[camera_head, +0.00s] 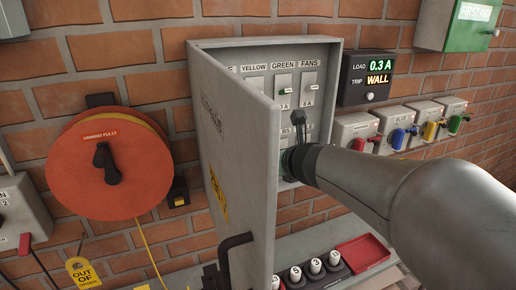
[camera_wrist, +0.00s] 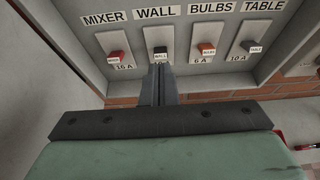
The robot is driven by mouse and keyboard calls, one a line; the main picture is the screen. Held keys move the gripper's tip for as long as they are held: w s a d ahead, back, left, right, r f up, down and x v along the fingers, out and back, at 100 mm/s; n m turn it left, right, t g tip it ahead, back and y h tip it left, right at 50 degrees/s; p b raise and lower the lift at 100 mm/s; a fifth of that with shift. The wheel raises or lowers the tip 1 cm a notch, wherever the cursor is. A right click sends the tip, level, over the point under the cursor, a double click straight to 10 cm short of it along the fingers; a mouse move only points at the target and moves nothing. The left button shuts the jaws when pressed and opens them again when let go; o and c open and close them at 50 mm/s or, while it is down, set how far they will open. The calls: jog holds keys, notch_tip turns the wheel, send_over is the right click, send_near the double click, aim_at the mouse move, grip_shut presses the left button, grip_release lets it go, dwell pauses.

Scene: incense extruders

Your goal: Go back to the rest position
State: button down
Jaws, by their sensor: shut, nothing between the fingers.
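My gripper (camera_head: 298,119) is at the open grey breaker cabinet (camera_head: 336,58), in front of its lower row of switches. In the wrist view my gripper (camera_wrist: 160,70) is shut with nothing between its fingers. Its fingertips are just below the black WALL switch (camera_wrist: 160,51); I cannot tell if they touch it. The red MIXER switch (camera_wrist: 115,56) is to the left, and the BULBS switch (camera_wrist: 207,49) and TABLE switch (camera_wrist: 254,47) are to the right. My arm hides part of the cabinet in the head view.
The cabinet door (camera_head: 237,140) stands open left of my gripper. A display (camera_head: 368,76) reads 0.3 A and WALL. Several coloured sockets (camera_head: 400,126) line the wall on the right. An orange cable reel (camera_head: 106,163) hangs left. A red tray (camera_head: 364,252) lies below.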

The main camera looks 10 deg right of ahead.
jog(key=shift+s, duration=0.1)
jog(key=s+d+f+m+g+h+b, duration=0.2)
jog(key=s+d+f+m+h, duration=0.3)
jog(key=m, duration=0.8)
jog(key=s+d+f+m+g+h+b, duration=0.1)
jog(key=s+d+f+m+g+h, duration=0.15)
jog(key=s+f+m, duration=0.7)
jog(key=s+a+f+m+g+y, duration=0.2)
jog(key=s+f+m+g, duration=0.1)
jog(key=s+m, duration=0.3)
jog(key=s+a+f+m+g+y+b, duration=0.1)
jog(key=s+a+f+m+g+y, duration=0.1)
jog(key=s+m, duration=0.4)
notch_tip(320, 180, down, 2)
jog(key=a+m+g, duration=0.1)
jog(key=m+g, duration=0.1)
jog(key=m, duration=0.2)
jog(key=shift+a+f, duration=0.15)
jog(key=shift+a, duration=0.15)
jog(key=shift+m, duration=0.25)
